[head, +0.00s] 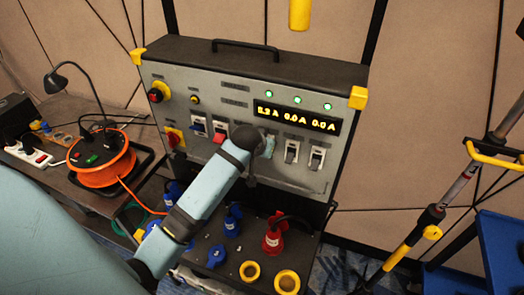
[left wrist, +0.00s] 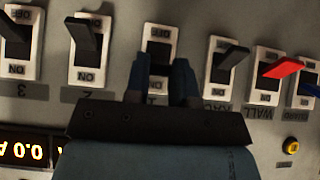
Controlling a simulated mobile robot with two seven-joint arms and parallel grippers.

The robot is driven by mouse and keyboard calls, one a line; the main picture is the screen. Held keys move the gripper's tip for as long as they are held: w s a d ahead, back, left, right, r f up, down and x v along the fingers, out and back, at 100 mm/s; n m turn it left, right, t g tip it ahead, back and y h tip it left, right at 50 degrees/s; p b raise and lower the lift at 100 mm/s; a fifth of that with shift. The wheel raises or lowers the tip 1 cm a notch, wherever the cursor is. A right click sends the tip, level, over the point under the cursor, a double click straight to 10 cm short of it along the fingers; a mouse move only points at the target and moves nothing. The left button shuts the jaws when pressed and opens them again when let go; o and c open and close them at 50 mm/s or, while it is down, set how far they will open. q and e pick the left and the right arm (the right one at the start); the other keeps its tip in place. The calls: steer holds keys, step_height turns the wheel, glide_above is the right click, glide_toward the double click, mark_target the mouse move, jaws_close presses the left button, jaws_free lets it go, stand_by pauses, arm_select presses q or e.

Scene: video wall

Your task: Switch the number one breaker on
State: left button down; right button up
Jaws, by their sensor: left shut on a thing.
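The number one breaker (left wrist: 158,38) has a white plate and sits in the breaker row. In the head view only part of that breaker (head: 269,146) shows past my arm. My left gripper (left wrist: 162,72) has a dark finger on each side of the breaker's lower part in the wrist picture and is shut on its lever. The lever itself is mostly hidden. In the head view my left gripper (head: 257,147) is against the panel, its fingers largely hidden by the arm. My right gripper is in neither view.
Breakers two (left wrist: 87,45) and three (left wrist: 20,42) have dark levers close beside it. The RACK breaker (left wrist: 225,60) and red-levered WALL breaker (left wrist: 284,70) are on the other side. Plugs, including a red one (head: 273,240), stick out below the panel (head: 200,80).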

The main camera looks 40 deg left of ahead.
arm_select(q)
steer(key=shift+w+r+g, duration=0.15)
steer(key=shift+r+g, duration=0.1)
steer(key=shift+g, duration=0.35)
steer(key=c, duration=1)
jaws_free()
steer(key=shift+o, duration=0.2)
steer(key=b+v, duration=0.1)
steer(key=v, duration=1.2)
steer(key=shift+a+r, duration=0.15)
steer(key=shift+r, duration=0.35)
